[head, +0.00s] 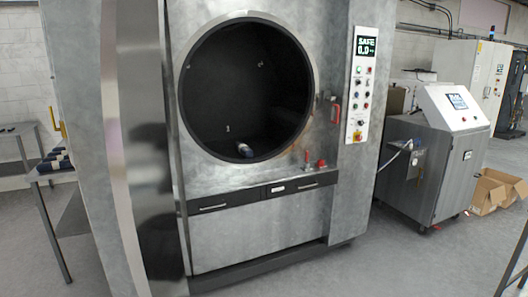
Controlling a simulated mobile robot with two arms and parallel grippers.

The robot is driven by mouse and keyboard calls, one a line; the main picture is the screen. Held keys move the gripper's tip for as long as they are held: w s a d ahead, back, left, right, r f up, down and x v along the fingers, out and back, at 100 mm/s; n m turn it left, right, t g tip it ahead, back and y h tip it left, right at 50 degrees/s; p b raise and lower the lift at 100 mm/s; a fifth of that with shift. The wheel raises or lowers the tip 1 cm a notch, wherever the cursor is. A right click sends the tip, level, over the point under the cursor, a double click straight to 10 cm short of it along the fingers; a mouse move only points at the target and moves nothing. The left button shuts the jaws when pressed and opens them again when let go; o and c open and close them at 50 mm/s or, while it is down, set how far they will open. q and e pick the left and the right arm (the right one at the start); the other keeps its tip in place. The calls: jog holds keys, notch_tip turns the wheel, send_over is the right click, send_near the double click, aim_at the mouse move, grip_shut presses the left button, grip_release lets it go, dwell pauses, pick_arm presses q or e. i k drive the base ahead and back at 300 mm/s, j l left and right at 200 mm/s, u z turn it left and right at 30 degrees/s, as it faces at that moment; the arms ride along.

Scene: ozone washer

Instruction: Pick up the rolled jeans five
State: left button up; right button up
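A small rolled bundle, blue-grey with a pale part, lies at the bottom of the dark drum (245,150), near its front rim; it looks like rolled jeans. More dark blue and white rolls (56,161) lie on a table at the left edge, close together, partly hidden by the washer's side. I cannot tell which roll is number five. Neither of my grippers is in view.
The large metal washer (255,240) fills the middle, with its round opening uncovered. A control panel (362,90) is on its right. A grey console cabinet (425,165) and cardboard boxes (490,195) stand farther right. Grey floor (370,265) in front is clear.

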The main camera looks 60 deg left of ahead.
aim_at(243, 148)
jog(key=i+j+u, duration=0.1)
jog(key=i+u, duration=0.4)
jog(key=i+l+u, duration=0.1)
jog(key=i+u, duration=0.4)
jog(key=i+l+u, duration=0.25)
jog(key=u, duration=0.2)
jog(key=i, duration=0.15)
